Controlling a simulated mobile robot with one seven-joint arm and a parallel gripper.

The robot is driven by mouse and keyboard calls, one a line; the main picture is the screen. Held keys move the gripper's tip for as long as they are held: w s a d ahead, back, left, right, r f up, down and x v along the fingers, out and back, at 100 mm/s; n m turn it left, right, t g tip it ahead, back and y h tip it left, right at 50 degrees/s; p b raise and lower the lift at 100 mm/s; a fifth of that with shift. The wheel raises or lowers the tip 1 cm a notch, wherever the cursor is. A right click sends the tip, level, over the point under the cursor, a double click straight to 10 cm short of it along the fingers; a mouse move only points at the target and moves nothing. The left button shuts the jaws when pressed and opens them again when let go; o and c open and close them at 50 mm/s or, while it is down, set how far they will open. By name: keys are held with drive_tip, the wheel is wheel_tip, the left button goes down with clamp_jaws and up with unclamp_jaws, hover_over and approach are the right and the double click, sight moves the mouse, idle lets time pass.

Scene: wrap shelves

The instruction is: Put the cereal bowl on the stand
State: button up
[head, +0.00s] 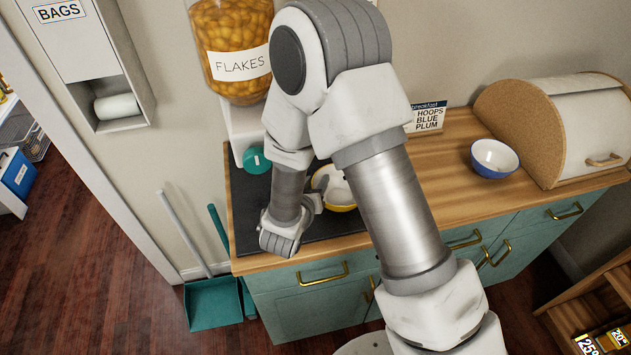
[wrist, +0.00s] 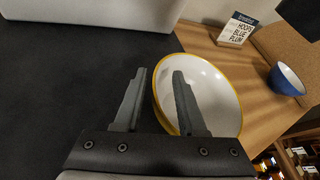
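A white bowl with a yellow rim (head: 338,192) is at the dark mat (head: 250,205) on the counter, partly hidden by my arm in the head view. In the wrist view the yellow-rimmed bowl (wrist: 214,85) is close and large. My gripper (wrist: 157,95) is open, its fingers apart. The bowl's near-left rim lies between them, with the right finger seen over the inside of the bowl and the left finger outside. I cannot tell whether either finger touches it. A second bowl, blue outside and white inside (head: 494,157), stands on the wood to the right.
A flakes dispenser (head: 233,45) stands behind the mat on a white base (head: 244,125), with a teal round part (head: 256,160) below. A card (head: 427,117) reading "breakfast HOOPS BLUE PLUM" is at the back. A bread box (head: 560,125) fills the right end. Bare wood lies around the blue bowl.

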drive_tip(key=shift+r, duration=0.2)
drive_tip(key=v, duration=1.2)
drive_tip(key=s+d+r+m+g+h, duration=0.35)
drive_tip(key=d+r+m, duration=0.25)
drive_tip(key=d+m, duration=0.45)
drive_tip(key=s+d+r+m+g+h, duration=0.25)
drive_tip(key=d+r+m+g, duration=0.3)
drive_tip(key=d+m, duration=0.5)
drive_tip(key=s+a+r+m+t+y, duration=0.1)
drive_tip(key=s+r+m+y, duration=0.5)
drive_tip(key=m, duration=1)
wheel_tip(320, 180, up, 3)
drive_tip(key=a+y, duration=0.1)
drive_tip(key=y, duration=0.2)
drive_tip(key=shift+t, duration=0.3)
